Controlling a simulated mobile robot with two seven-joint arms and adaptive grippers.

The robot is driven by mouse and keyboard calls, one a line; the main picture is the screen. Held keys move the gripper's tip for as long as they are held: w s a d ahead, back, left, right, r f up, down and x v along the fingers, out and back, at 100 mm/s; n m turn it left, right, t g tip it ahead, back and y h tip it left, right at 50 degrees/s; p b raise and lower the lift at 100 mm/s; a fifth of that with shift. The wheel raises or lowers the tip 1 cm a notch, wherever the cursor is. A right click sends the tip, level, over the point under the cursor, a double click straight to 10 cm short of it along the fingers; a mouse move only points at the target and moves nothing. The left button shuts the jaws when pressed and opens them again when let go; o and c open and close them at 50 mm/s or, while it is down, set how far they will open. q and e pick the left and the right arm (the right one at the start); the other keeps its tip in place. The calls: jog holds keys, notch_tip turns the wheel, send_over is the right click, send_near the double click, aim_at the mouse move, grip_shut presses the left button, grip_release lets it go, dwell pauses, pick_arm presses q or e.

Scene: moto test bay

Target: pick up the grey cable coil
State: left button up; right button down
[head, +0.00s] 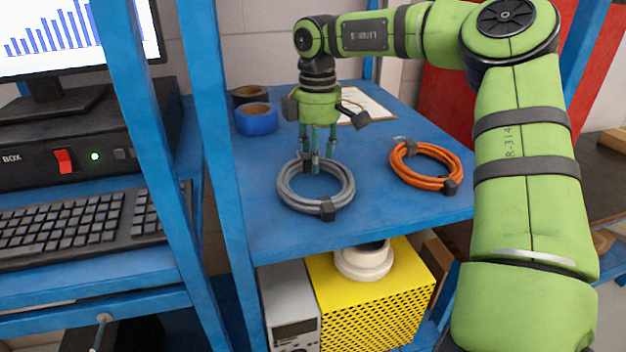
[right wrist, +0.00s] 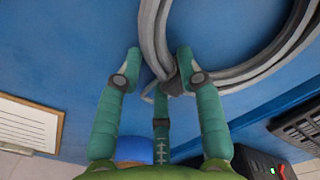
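The grey cable coil (head: 285,196) lies flat on the blue shelf (head: 380,215), with a black tie on its near side and another at its far side. My right gripper (head: 314,168) points straight down at the coil's far side. In the right wrist view the fingers of my right gripper (right wrist: 158,62) are spread, with a strand of the grey cable coil (right wrist: 152,30) and its dark tie between them. I see no clear grip on the cable. My left gripper is not in view.
An orange cable coil (head: 425,181) lies to the right on the same shelf. A blue tape roll (head: 256,119), a black tape roll (head: 249,94) and a clipboard (head: 372,106) are behind. A blue post (head: 213,150) stands left. A yellow box (head: 375,305) is below.

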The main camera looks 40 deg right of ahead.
jog(key=shift+f, duration=0.1)
jog(key=shift+d+r+b, duration=0.15)
jog(key=shift+r+b, duration=0.4)
notch_tip(320, 180, up, 2)
jog(key=shift+d+r+b, duration=0.1)
jog(key=shift+r+b, duration=0.15)
jog(key=shift+b, duration=0.6)
jog(key=s+r+b, duration=0.1)
jog(key=s+d+r+b, duration=0.1)
jog(key=s, duration=0.1)
jog(key=shift+r, duration=0.1)
jog(key=s+d+r+b, duration=0.2)
jog(key=s+d+r, duration=0.1)
jog(key=s+r, duration=0.2)
jog(key=s, duration=0.2)
jog(key=shift+s+d+r+b, duration=0.15)
jog(key=shift+s+d+b, duration=0.15)
jog(key=shift+b, duration=0.1)
